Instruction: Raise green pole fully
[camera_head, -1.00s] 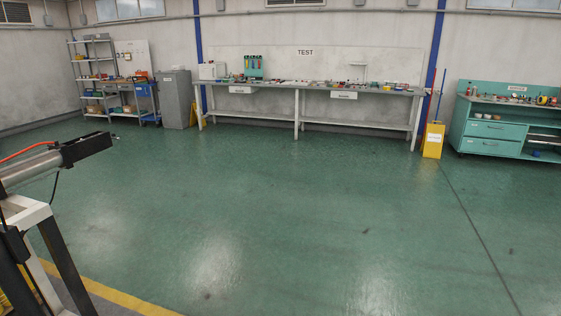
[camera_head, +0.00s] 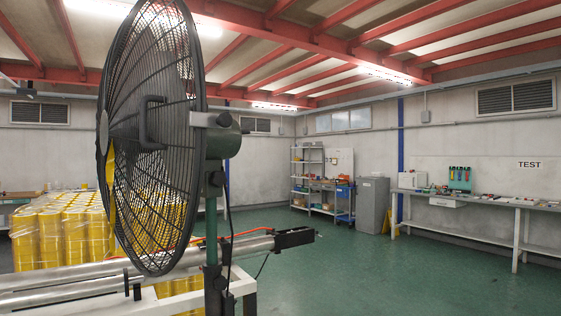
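A large black-caged fan (camera_head: 150,130) stands close by at the left. Its dark green motor housing (camera_head: 224,143) sits on top of an upright green pole (camera_head: 211,236). The pole runs down from the fan head into a darker collar (camera_head: 216,276) near the bottom edge. The pole's lower end is out of view. Neither of my grippers is in view.
A silver shaft with a black end (camera_head: 293,237) lies across behind the pole on a white frame. Several yellow rolls (camera_head: 62,232) stand behind the fan. A grey cabinet (camera_head: 373,204) and a workbench (camera_head: 480,202) line the back. Green floor (camera_head: 390,270) is clear at right.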

